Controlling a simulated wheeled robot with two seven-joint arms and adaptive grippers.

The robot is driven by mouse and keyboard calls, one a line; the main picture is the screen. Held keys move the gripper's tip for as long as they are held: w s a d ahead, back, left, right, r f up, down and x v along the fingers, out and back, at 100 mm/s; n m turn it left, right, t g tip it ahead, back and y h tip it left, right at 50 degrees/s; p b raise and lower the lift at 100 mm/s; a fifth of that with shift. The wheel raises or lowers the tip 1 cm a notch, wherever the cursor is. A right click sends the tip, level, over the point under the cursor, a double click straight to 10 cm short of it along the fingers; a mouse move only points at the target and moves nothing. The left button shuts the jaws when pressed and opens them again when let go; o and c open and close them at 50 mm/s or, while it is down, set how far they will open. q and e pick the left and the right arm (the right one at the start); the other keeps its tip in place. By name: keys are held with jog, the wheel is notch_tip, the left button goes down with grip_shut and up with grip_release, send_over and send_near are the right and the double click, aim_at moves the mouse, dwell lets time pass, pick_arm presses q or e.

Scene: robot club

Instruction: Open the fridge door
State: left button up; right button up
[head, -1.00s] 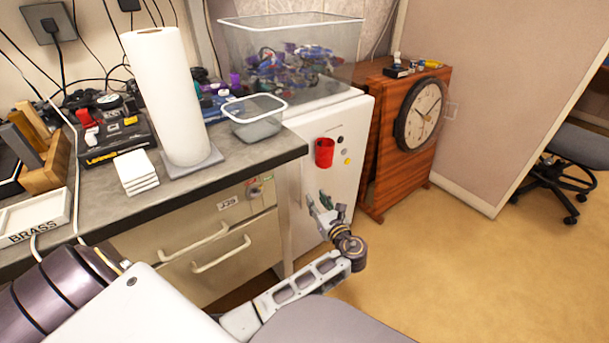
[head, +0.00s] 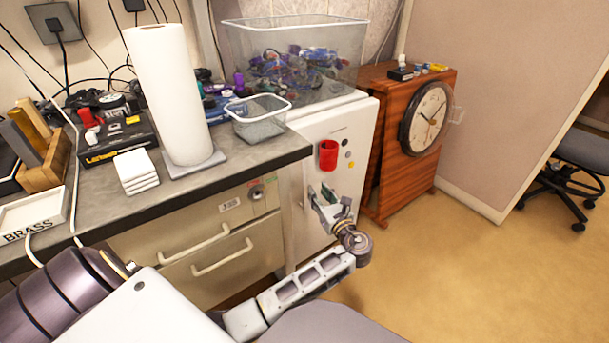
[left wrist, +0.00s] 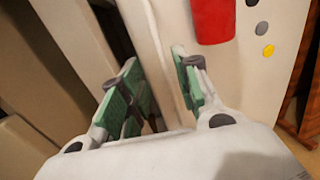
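My left gripper (head: 321,192) is in front of the door's left part, below the cup. In the left wrist view its two green-padded fingers (left wrist: 158,92) are spread apart, with the door's white left edge (left wrist: 166,45) showing between and beyond them. I cannot tell whether either finger touches the door. No handle is clearly visible; the fingers may hide it. My right gripper is not in view.
A drawer cabinet (head: 218,251) stands left of the fridge, with a dark gap between. A clear bin (head: 298,85) of parts sits on the fridge. A wooden clock cabinet (head: 385,185) stands to the right. The floor (head: 455,270) in front is clear.

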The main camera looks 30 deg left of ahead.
aim_at(305, 174)
pick_arm(q)
jog(key=b+x, duration=0.3)
jog(key=x, duration=0.9)
jog(key=shift+b, duration=0.3)
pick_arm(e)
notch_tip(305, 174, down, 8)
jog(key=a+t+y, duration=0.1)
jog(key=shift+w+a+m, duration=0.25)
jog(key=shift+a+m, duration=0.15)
pick_arm(q)
jog(key=shift+c, duration=0.5)
grip_shut()
